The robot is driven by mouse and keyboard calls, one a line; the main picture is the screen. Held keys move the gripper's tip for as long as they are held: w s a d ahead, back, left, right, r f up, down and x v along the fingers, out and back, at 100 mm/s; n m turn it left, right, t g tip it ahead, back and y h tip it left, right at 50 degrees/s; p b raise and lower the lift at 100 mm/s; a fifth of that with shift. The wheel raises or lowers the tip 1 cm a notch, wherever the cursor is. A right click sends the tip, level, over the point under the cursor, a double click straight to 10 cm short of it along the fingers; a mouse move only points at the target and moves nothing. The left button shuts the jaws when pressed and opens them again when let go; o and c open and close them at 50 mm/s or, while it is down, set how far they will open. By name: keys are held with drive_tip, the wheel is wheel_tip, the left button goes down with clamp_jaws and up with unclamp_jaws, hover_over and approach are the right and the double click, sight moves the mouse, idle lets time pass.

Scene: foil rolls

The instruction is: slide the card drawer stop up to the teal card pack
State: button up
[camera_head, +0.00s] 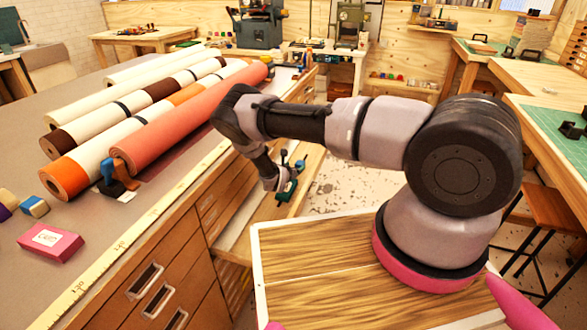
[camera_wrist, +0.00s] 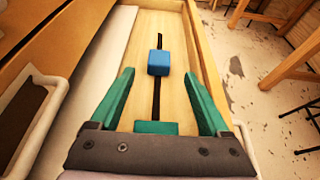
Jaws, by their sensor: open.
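The wrist view looks along an open pale wooden drawer (camera_wrist: 200,55) with a dark slot down its floor. A blue block (camera_wrist: 159,63), which looks like the drawer stop, sits on the slot. My gripper (camera_wrist: 158,74) is open, its two teal fingers on either side of the slot, with nothing between the tips; the block appears just beyond them. A teal rectangle (camera_wrist: 156,128) shows at the near end of the slot, partly covered by my gripper's body; I cannot tell whether it is the card pack. In the head view my gripper (camera_head: 287,188) is small, over the drawer.
Several foil rolls (camera_head: 190,118) lie on the grey bench at left, beside an orange and blue holder (camera_head: 118,176). A pink card box (camera_head: 50,240) sits near the bench edge. The drawer's side walls flank my gripper. A wooden stool (camera_head: 553,213) stands at right.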

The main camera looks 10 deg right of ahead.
drive_tip(key=shift+s+a+r, duration=0.2)
drive_tip(key=shift+s+a, duration=0.1)
drive_tip(key=shift+s, duration=0.15)
